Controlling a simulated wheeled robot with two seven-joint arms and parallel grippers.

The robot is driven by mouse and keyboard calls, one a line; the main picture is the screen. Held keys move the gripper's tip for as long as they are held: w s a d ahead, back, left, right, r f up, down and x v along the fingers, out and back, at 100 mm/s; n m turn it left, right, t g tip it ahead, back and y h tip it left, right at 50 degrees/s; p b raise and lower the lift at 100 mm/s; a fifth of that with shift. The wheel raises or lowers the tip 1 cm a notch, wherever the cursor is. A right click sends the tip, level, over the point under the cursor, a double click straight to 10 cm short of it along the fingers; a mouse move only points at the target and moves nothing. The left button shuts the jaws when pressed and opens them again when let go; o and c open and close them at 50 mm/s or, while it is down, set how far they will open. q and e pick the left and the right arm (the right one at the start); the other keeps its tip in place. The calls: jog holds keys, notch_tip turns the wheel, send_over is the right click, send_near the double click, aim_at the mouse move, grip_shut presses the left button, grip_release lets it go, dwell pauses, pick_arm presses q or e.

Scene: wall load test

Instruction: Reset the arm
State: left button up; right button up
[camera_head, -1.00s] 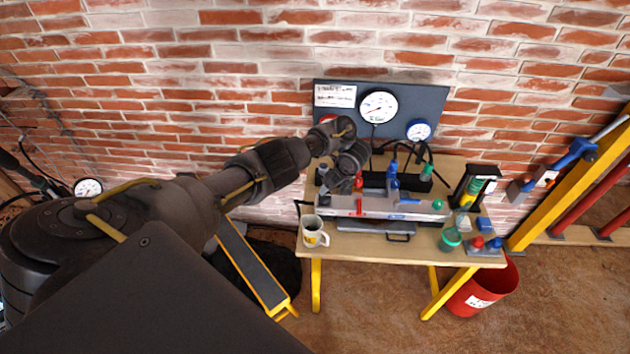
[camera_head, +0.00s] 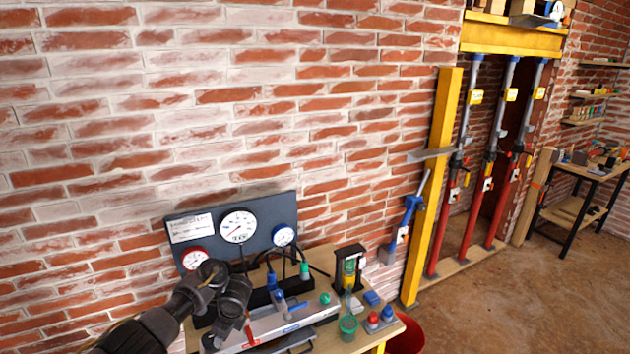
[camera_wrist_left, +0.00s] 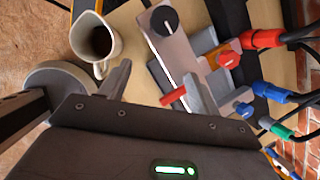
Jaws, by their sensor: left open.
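My left arm comes in from the lower left in the head view. My left gripper (camera_head: 226,334) is above the left end of a grey manifold block (camera_head: 289,326) on a wooden bench. In the left wrist view the two fingers of my left gripper (camera_wrist_left: 158,86) are apart, with nothing between them. A red lever (camera_wrist_left: 173,96) on the manifold shows beyond the fingers. A white mug (camera_wrist_left: 95,42) stands beside the manifold. My right gripper is not in view.
A gauge panel (camera_head: 240,232) stands behind the bench against the brick wall. Hoses with blue (camera_wrist_left: 272,91) and red (camera_wrist_left: 262,38) connectors lie close to the gripper. A yellow post (camera_head: 432,190) and red props (camera_head: 452,205) stand to the right. The floor on the right has free room.

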pick_arm(q)
jog(key=s+d+f+n+t+h, duration=0.1)
jog(key=s+d+f+n+h, duration=0.2)
jog(key=s+d, duration=0.45)
jog(key=s+d+f+n+t, duration=0.1)
jog(key=s+d+f+n, duration=0.2)
jog(key=s+d+f, duration=0.4)
jog(key=s+a+r+n, duration=0.3)
jog(key=s+r+n, duration=0.1)
jog(key=s, duration=0.4)
jog(key=s+a+r+n+h, duration=0.1)
jog(key=s+a+r+n, duration=0.25)
jog(key=s, duration=0.45)
jog(key=s+a+r+n, duration=0.3)
jog(key=s+r+n, duration=0.2)
jog(key=s, duration=0.4)
notch_tip(320, 180, down, 35)
jog(key=s+g+b, duration=0.1)
jog(key=b, duration=0.7)
jog(key=s+a+f+b, duration=0.1)
jog(key=s+f+b, duration=0.2)
jog(key=s+f, duration=0.5)
jog(key=s+a+f+g+b, duration=0.1)
jog(key=s+f+b, duration=0.2)
jog(key=s+f, duration=0.5)
notch_tip(320, 180, down, 5)
jog(key=shift+s+a+f+g, duration=0.15)
jog(key=shift+a+f+g, duration=0.05)
jog(key=shift+a+g, duration=0.1)
